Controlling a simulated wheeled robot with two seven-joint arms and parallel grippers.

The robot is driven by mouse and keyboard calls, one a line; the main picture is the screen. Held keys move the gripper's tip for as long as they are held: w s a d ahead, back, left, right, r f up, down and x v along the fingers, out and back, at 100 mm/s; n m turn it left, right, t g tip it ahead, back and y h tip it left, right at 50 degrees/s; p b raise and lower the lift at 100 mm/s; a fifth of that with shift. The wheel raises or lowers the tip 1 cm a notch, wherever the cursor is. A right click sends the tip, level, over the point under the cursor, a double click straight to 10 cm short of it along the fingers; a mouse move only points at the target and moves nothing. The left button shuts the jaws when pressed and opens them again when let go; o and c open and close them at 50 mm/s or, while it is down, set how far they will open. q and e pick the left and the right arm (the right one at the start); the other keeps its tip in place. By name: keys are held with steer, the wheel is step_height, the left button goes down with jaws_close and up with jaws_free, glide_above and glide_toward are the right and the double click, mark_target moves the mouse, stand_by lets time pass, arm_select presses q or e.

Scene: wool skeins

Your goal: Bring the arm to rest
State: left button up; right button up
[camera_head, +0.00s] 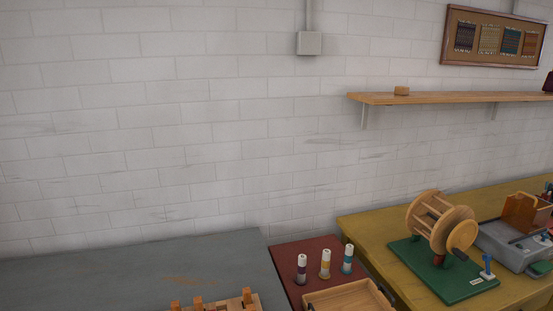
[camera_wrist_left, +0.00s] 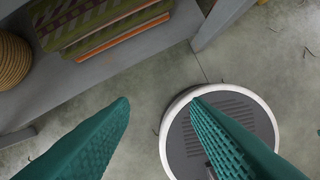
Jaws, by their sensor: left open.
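In the left wrist view my left gripper (camera_wrist_left: 160,104) shows as two teal ribbed fingers, spread apart with nothing between them. They hang above the concrete floor, beside a grey shelf unit. My left gripper does not show in the head view. My right gripper is in neither view.
The head view shows a grey table (camera_head: 140,270), a dark red mat (camera_head: 285,258) with several wound spools, a wooden tray (camera_head: 350,297) and a wooden winder (camera_head: 440,222) on a green board.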

arm_select(q)
steer(key=s+a+f+g, duration=0.1)
steer(key=s+a+f, duration=0.2)
steer(key=s+f, duration=1.5)
step_height(320, 180, down, 2)
steer(key=shift+f+g, duration=0.1)
steer(key=shift+g, duration=0.2)
